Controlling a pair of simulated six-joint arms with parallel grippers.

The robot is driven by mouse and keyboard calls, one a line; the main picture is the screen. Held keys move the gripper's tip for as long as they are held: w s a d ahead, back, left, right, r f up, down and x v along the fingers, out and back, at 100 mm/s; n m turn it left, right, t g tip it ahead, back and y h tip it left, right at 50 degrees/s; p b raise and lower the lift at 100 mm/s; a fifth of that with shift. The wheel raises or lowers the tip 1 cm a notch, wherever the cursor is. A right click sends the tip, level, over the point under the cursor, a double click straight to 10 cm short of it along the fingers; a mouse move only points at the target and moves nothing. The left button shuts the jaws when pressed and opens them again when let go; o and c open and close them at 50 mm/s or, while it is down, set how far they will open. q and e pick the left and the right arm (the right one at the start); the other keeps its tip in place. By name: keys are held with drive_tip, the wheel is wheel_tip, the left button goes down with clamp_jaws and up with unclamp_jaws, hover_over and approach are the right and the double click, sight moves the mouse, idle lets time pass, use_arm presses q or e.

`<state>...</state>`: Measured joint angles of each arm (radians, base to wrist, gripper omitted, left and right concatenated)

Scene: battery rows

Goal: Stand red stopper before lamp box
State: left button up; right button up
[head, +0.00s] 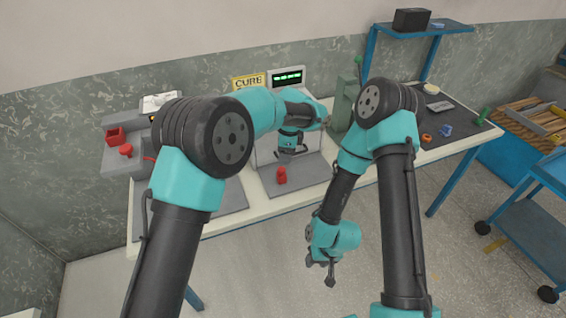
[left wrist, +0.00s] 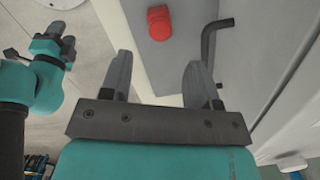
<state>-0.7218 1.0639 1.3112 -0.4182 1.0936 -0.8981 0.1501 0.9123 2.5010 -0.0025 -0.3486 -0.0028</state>
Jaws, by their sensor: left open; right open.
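A small red stopper (head: 282,175) stands on the grey mat at the front of the table, in front of the white lamp box (head: 262,153) under the yellow CURE sign (head: 248,81). My left gripper (head: 290,152) is open, just behind and above the stopper in the head view. In the left wrist view the red stopper (left wrist: 159,22) lies beyond the gap between the open, empty fingertips (left wrist: 157,70), apart from them. My right gripper (head: 322,264) is open and empty, low in front of the table edge. My left arm hides part of the lamp box.
A dark bent rod (left wrist: 208,40) is close to the right finger in the left wrist view. A grey fixture with a red block (head: 115,136) is at the left. A green press (head: 342,105) stands right of the lamp box. A dark mat with an orange ring (head: 427,138) lies farther right.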

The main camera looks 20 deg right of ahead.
use_arm(q)
drive_tip(key=shift+s+d+r, duration=0.1)
drive_tip(key=shift+d+r, duration=0.05)
drive_tip(key=shift+r, duration=0.95)
drive_tip(key=shift+d+r, duration=0.1)
drive_tip(key=shift+r, duration=1)
